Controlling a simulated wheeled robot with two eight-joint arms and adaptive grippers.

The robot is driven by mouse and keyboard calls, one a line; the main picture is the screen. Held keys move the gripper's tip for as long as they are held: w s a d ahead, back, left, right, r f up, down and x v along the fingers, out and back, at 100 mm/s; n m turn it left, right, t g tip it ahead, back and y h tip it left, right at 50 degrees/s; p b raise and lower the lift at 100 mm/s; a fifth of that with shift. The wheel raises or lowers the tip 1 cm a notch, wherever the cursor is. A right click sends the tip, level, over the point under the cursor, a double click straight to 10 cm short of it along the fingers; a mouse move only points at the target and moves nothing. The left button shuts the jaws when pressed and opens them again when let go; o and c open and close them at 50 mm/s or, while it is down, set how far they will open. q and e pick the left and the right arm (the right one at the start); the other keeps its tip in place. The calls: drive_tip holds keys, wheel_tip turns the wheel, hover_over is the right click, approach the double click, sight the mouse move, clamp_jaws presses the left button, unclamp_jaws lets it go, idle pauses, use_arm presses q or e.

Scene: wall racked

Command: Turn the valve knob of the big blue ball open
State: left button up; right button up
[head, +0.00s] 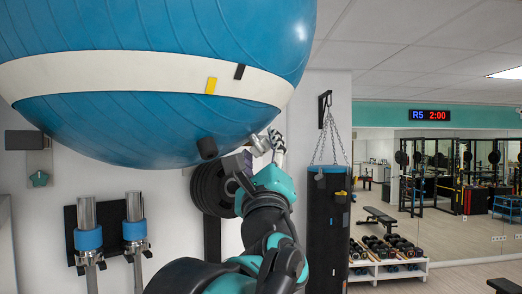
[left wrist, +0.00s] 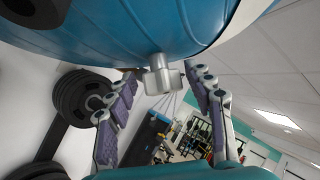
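The big blue ball (head: 130,120) with a white band fills the upper left of the head view, and its underside (left wrist: 130,25) spans the top of the left wrist view. The grey metal valve knob (head: 260,144) sticks out from its lower right side. In the left wrist view the knob (left wrist: 162,79) hangs on a short stem between the spread fingertips. My left gripper (head: 265,153) is open around the knob, with a gap visible on both sides (left wrist: 160,76). In the head view the gripper partly hides the knob. My right gripper is not in view.
Dark weight plates (head: 211,188) hang on the wall behind. A punching bag (head: 329,225) hangs to the right. Two metal tubes with blue collars (head: 89,238) stand at the left wall.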

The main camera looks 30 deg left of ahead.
use_arm(q)
drive_tip(key=v, duration=1.2)
drive_tip(key=shift+a, duration=0.1)
drive_tip(key=w+a+f+n+g+h+b, duration=0.1)
drive_tip(key=a+f+n+g+b, duration=0.3)
drive_tip(key=f, duration=1.2)
drive_tip(key=a+f+n+g+h+b, duration=0.1)
drive_tip(key=f+n+g+b, duration=0.2)
drive_tip(key=f+b, duration=0.8)
drive_tip(key=w+a+f+n+g+h+b, duration=0.1)
drive_tip(key=a+f+n+g, duration=0.25)
drive_tip(key=f, duration=1.65)
drive_tip(key=s+d+f+n+g+h+b, duration=0.1)
drive_tip(key=d+f+n+h+b, duration=0.2)
drive_tip(key=f, duration=1.2)
drive_tip(key=s+d+f+n+h+b, duration=0.2)
drive_tip(key=d+f+b, duration=0.4)
drive_tip(key=f, duration=0.9)
drive_tip(key=s+d+f+n+g+h+b, duration=0.1)
drive_tip(key=d+f+n+h+b, duration=0.3)
drive_tip(key=f+b, duration=0.4)
wheel_tip(320, 180, down, 7)
drive_tip(key=shift+s+d+r+n+g+h+b, duration=0.1)
drive_tip(key=shift+s+d+n+g+h+b, duration=0.1)
drive_tip(key=shift+n+g+h+b, duration=0.3)
